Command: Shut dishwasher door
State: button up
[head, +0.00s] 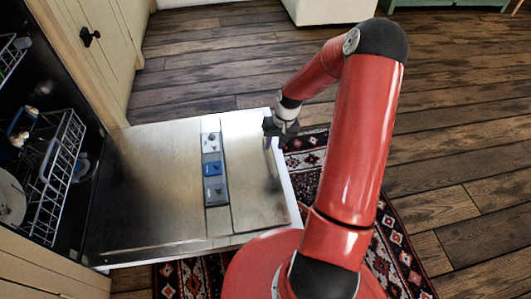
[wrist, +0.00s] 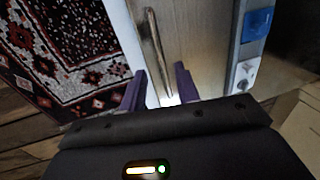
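The dishwasher door (head: 160,170) is folded down and lies roughly level, its steel inner face up, with a detergent dispenser (head: 214,168) on it. My gripper (head: 268,143) is at the door's outer edge, near its far corner. In the wrist view its two purple fingers (wrist: 160,70) stand apart, with the door's steel face and pale edge (wrist: 130,35) seen between and beyond them. I see nothing held. I cannot tell whether a finger touches the door. My forearm partly covers the gripper in the head view.
The dishwasher's lower rack (head: 55,170) with dishes stands inside the opening at left. A patterned rug (head: 400,250) lies under and beside the door. A cream cabinet (head: 100,40) adjoins the machine. The wooden floor (head: 220,60) beyond the door is clear.

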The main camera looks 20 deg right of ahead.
aim_at(269, 158)
jog(key=b+x, duration=0.1)
jog(key=x, duration=0.5)
jog(key=shift+s+f, duration=0.1)
jog(key=shift+f, duration=0.1)
jog(key=shift+c, duration=0.2)
grip_shut()
